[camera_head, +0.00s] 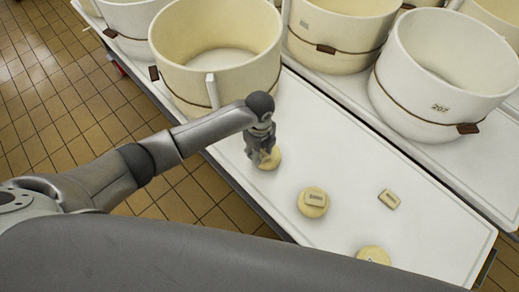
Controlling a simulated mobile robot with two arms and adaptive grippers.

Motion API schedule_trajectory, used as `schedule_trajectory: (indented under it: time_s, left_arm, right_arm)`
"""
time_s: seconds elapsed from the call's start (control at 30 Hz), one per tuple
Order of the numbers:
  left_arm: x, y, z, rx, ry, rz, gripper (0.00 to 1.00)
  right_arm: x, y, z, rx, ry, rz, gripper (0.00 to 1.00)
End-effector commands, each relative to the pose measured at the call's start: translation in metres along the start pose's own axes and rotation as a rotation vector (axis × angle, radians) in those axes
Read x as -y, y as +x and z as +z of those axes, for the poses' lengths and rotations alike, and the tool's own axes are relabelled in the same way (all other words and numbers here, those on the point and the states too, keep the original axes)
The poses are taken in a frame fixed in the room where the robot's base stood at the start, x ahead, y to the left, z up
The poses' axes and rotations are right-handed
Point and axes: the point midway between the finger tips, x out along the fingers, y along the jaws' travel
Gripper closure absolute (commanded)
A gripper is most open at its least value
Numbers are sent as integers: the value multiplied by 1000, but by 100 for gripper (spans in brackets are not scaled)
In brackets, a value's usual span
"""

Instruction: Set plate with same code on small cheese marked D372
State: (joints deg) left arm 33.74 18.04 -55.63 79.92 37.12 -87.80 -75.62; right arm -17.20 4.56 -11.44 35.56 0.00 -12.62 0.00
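Three small round pale-yellow cheeses lie on the white table. One cheese (271,163) is partly hidden under my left gripper (263,158), whose fingers point down over it. I cannot tell whether the fingers touch it or hold anything. A second cheese (313,211) has a small light plate (314,199) with dark marking lying on its top. A third cheese (373,256) sits nearer the front, partly cut off by a grey part of mine. Another small plate (389,199) lies on the bare table to the right. The codes are too small to read. My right gripper is out of view.
The white table (430,245) has free room around the loose plate. Brown tiled floor (60,100) shows at left.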

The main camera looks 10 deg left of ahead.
Motion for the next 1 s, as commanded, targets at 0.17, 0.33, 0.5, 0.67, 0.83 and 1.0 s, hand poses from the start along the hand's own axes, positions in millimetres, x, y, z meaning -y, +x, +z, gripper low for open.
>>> schedule_trajectory:
  time_s: [0.17, 0.33, 0.5, 0.67, 0.83, 1.0]
  left_arm:
    - [0, 3, 0, 0, 0, 0, 87]
    - [0, 5, 0, 0, 1, 0, 87]
    - [0, 8, 0, 0, 1, 0, 87]
    - [0, 10, 0, 0, 1, 0, 87]
    - [0, 11, 0, 0, 1, 0, 87]
    - [0, 11, 0, 0, 1, 0, 87]
  right_arm:
    - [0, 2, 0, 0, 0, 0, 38]
    - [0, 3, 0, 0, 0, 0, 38]
    - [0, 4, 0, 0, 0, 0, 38]
    - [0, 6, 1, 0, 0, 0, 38]
    - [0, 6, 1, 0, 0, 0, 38]
    - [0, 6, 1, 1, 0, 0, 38]
